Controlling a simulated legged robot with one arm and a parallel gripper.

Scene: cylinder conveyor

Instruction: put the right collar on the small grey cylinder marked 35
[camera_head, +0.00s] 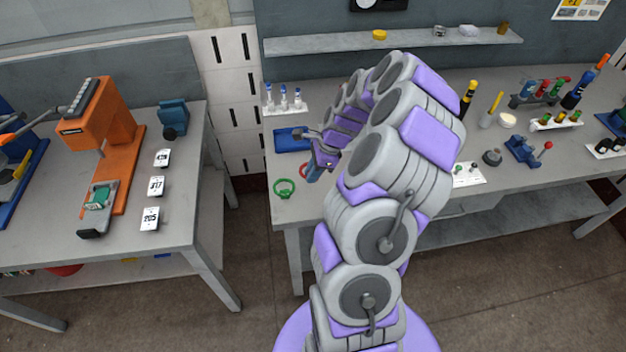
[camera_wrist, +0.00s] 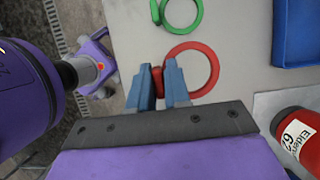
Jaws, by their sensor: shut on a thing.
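In the wrist view, my gripper (camera_wrist: 158,72) has its two blue fingers close together at the near side of a red ring collar (camera_wrist: 212,62). It is shut on the red collar; the gripped part is mostly hidden between the fingers. A green ring collar (camera_wrist: 199,14) lies on the grey table beyond it. In the head view, my gripper (camera_head: 316,173) is low over the left end of the back table, near the green collar (camera_head: 284,188). I cannot make out a grey cylinder marked 35 in either view.
A blue tray (camera_head: 289,140) lies behind the gripper, with a white rack of vials (camera_head: 284,105) farther back. A red labelled object (camera_wrist: 298,135) is at the wrist view's right. The left table holds an orange machine (camera_head: 100,125) and numbered cards (camera_head: 155,187).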

